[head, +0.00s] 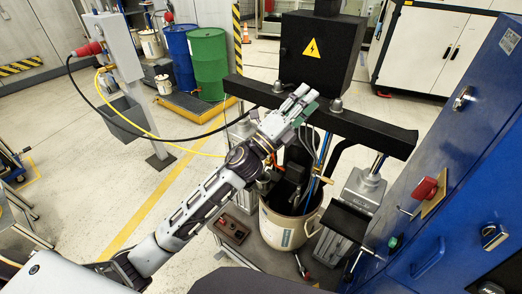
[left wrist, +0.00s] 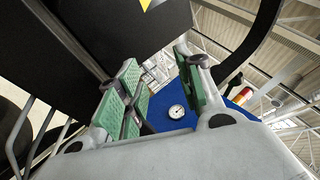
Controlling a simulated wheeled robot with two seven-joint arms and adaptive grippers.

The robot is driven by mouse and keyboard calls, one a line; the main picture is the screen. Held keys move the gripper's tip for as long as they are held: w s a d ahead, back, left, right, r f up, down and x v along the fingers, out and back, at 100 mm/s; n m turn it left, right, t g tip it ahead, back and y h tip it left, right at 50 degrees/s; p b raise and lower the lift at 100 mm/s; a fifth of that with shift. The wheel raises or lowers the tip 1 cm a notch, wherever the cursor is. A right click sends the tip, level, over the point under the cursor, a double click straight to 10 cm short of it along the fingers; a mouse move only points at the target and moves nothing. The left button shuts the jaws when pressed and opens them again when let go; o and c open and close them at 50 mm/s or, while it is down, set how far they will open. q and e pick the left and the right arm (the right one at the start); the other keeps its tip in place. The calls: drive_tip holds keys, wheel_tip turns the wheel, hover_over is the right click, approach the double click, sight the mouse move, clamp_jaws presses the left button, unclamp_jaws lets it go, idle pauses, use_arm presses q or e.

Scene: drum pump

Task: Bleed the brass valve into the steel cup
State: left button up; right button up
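My left gripper (head: 300,103) is raised near the black crossbar of the pump, below the black box with the yellow warning sign. In the left wrist view its green-padded fingers (left wrist: 162,98) stand apart, with nothing held between them. A small brass-coloured fitting (head: 323,179), possibly the brass valve, shows on the pump's lines above the beige drum (head: 284,232). My left gripper is above and apart from it. I cannot make out the steel cup in either view. My right gripper is not in view.
The black crossbar (head: 372,132) and black box (head: 322,50) are close to my left gripper. A blue cabinet (head: 455,180) stands at the right. Green (head: 208,62) and blue (head: 178,45) drums stand behind. A round gauge (left wrist: 176,112) shows beyond the fingers.

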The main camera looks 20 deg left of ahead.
use_arm(q)
drive_tip(key=s+d+r+m+g+h, duration=0.1)
drive_tip(key=s+d+m+g+h, duration=0.25)
drive_tip(key=m+g, duration=0.35)
drive_tip(key=s+d+r+m+g+h, duration=0.1)
drive_tip(key=s+d+m+g+h, duration=0.3)
drive_tip(key=m, duration=0.6)
wheel_tip(320, 180, down, 8)
drive_tip(key=d+m+g+y, duration=0.3)
drive_tip(key=m+g+y, duration=0.4)
drive_tip(key=m, duration=0.3)
drive_tip(key=w+a+f+m+y, duration=0.2)
drive_tip(key=w+a+f+y, duration=0.15)
drive_tip(key=a, duration=0.25)
drive_tip(key=w+a+f+m+y, duration=0.1)
drive_tip(key=w+a+f+y, duration=0.1)
drive_tip(key=a+y, duration=0.35)
drive_tip(key=w+a+r+y, duration=0.1)
drive_tip(key=a+y, duration=0.1)
drive_tip(key=a, duration=0.4)
drive_tip(key=w+a+t+y, duration=0.1)
drive_tip(key=w+a+y, duration=0.1)
drive_tip(key=a, duration=0.4)
drive_tip(key=shift+a+r+y, duration=0.35)
drive_tip(key=shift+a+y, duration=0.05)
drive_tip(key=shift+y, duration=0.05)
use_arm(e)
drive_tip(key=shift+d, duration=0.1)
